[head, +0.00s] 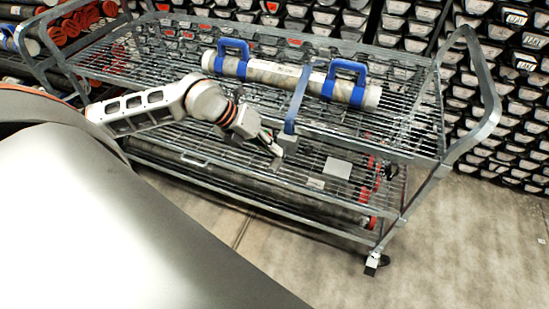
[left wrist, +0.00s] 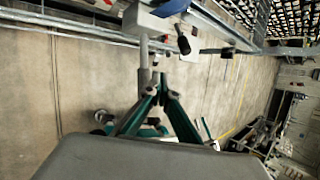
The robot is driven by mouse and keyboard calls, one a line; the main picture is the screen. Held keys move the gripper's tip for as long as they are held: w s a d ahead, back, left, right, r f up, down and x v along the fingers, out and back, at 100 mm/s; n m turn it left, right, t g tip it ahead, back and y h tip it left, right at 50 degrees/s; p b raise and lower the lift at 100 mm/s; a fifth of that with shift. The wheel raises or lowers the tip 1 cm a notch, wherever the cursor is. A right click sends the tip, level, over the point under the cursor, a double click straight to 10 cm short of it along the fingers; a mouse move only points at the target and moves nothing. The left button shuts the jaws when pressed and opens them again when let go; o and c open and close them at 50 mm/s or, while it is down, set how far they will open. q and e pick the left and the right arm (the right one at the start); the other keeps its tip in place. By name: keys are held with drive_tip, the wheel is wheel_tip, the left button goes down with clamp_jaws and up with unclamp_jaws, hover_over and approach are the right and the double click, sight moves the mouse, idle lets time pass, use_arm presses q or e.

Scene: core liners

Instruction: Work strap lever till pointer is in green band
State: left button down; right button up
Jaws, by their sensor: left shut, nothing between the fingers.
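The core liner tube (head: 270,72) lies on the top shelf of a wire cart, with two blue handles on it. A blue strap (head: 297,97) crosses over the tube and runs down to a small grey tensioner box (head: 288,143) at the cart's near edge. My left gripper (head: 276,150) is beside and just below this box, shut and empty. In the left wrist view the box (left wrist: 150,20) has a grey rod-like lever (left wrist: 143,60) hanging down, close to my shut fingertips (left wrist: 161,82). I cannot tell whether they touch. The pointer and green band are not discernible. My right gripper is not in view.
The cart's top shelf (head: 405,140) is mostly bare around the tube. The lower shelf holds long dark tubes (head: 255,190) and a pale plate (head: 338,167). Stacked core trays (head: 510,110) stand behind the cart. The floor (head: 450,250) at right front is clear.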

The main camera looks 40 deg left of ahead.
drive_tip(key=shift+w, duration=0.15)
